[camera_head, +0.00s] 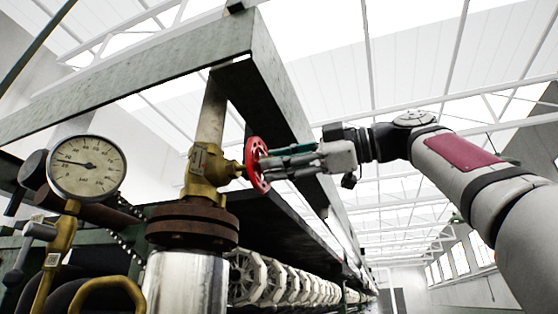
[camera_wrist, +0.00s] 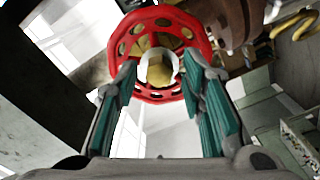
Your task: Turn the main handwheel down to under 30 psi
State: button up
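The red handwheel (camera_head: 257,165) is on a brass valve (camera_head: 205,172) and is seen nearly edge-on in the head view. In the wrist view, the handwheel (camera_wrist: 160,22) faces me, with holes around its rim and a brass hub in the middle. My gripper (camera_head: 268,165) is level with the wheel and reaches it from the right. In the wrist view, my gripper (camera_wrist: 163,72) has its fingers spread apart, overlapping the wheel's left and right sides; firm contact cannot be told. The round pressure gauge (camera_head: 87,166) has its needle pointing left and slightly up; its numbers are too small to read surely.
A steel beam frame (camera_head: 150,75) runs above the valve. A rusty flange (camera_head: 193,225) and a shiny pipe (camera_head: 187,283) stand below it. White reels (camera_head: 248,277) line up behind. Brass pipework (camera_head: 62,245) is at the lower left. Open room lies right.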

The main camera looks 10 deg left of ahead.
jog(key=d+b, duration=0.1)
jog(key=d, duration=0.5)
jog(key=shift+s+d, duration=0.4)
jog(key=shift+s, duration=0.05)
jog(key=shift+w, duration=0.1)
